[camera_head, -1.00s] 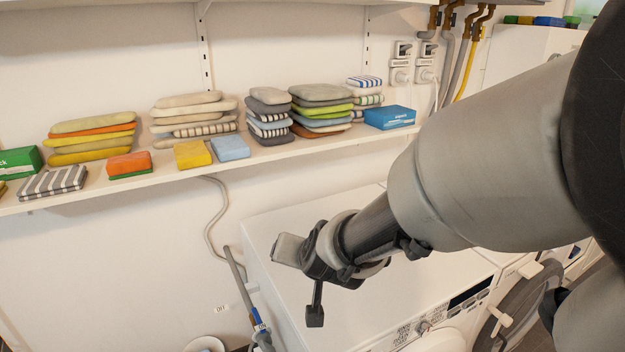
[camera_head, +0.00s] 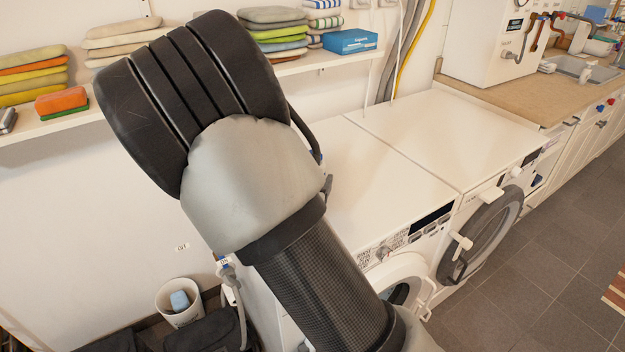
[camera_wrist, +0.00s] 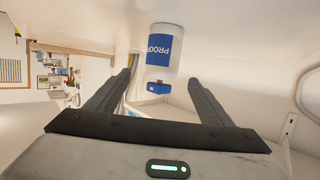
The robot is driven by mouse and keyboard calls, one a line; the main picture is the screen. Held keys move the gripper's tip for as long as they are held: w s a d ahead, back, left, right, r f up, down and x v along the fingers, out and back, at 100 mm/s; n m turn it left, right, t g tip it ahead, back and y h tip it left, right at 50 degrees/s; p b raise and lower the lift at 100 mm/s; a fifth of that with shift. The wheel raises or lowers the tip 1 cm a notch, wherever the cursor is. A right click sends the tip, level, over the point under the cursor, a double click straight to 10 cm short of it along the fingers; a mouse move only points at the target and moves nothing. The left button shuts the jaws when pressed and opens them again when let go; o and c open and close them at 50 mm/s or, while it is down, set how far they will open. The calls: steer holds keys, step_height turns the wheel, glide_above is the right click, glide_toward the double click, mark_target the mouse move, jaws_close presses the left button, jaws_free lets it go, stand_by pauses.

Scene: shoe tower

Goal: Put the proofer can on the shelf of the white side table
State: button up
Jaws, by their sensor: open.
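The proofer can (camera_wrist: 164,52) shows in the wrist view as a white cylinder with a blue label, its lettering upside down in the picture. My gripper (camera_wrist: 160,78) is open and empty. Its two dark fingers point toward the can, which lies beyond the fingertips and between their lines, apart from them as far as I can tell. In the head view my arm fills the middle and my gripper is not seen. The can is not seen in the head view either. I cannot identify the white side table in either view.
In the head view, a wall shelf (camera_head: 130,112) carries folded towels and boxes. White washing machines (camera_head: 385,185) stand at the centre right, and a white bin (camera_head: 180,305) at lower left.

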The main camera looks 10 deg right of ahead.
steer(key=b+x, duration=0.1)
steer(key=x, duration=0.7)
steer(key=shift+w+f, duration=0.25)
steer(key=shift+w, duration=0.1)
steer(key=shift+r, duration=0.1)
steer(key=c, duration=1.5)
